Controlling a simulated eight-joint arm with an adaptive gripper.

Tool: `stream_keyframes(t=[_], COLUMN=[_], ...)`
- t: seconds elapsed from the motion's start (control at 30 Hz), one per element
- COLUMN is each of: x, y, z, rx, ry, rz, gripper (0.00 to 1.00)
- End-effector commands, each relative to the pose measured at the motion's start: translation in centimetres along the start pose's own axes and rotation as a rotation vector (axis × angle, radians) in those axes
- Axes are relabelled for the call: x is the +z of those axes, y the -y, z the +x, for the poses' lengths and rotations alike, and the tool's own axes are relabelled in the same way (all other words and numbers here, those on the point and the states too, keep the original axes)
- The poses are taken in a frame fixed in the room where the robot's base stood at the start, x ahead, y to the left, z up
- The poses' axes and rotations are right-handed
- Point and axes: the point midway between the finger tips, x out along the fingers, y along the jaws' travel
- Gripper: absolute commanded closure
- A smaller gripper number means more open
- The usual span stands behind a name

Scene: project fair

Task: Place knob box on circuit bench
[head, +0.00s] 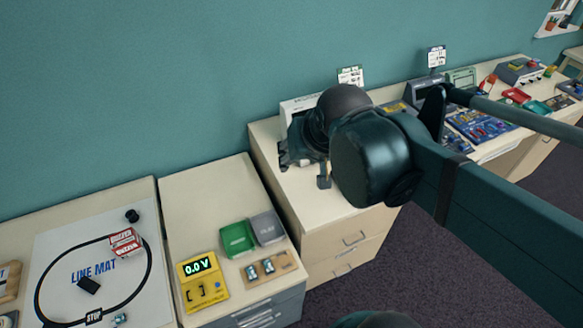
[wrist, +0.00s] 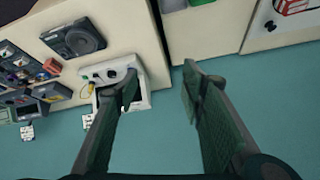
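My gripper (wrist: 160,85) is open and empty, with its two fingers well apart. In the head view my gripper (head: 306,165) hangs at the near cabinet bench, partly hidden by my arm. In the wrist view a white box with small knobs and a dark screen (wrist: 146,72) stands by the wall, partly behind one finger. A dark box with a large round face (wrist: 72,40) lies beside it. I cannot tell for sure which is the knob box. Circuit boards and modules (head: 482,126) cover the right-hand bench (head: 506,146), which looks like the circuit bench.
A yellow meter (head: 203,283), a green box (head: 237,238) and a grey box (head: 267,227) sit on the middle bench. A line mat (head: 105,225) lies at left. Wall and sign cards (head: 350,76) stand behind. The near cabinet's front top (head: 325,207) is clear.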

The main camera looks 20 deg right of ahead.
Motion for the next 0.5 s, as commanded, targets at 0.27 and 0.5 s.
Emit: stream_keyframes(t=[0.27, 0.5], x=[3.3, 3.9], y=[1.5, 1.8], z=[-0.6, -0.7], rx=[-0.035, -0.041], ry=[-0.041, -0.051], rz=[-0.218, -0.268], gripper=[0.60, 0.60])
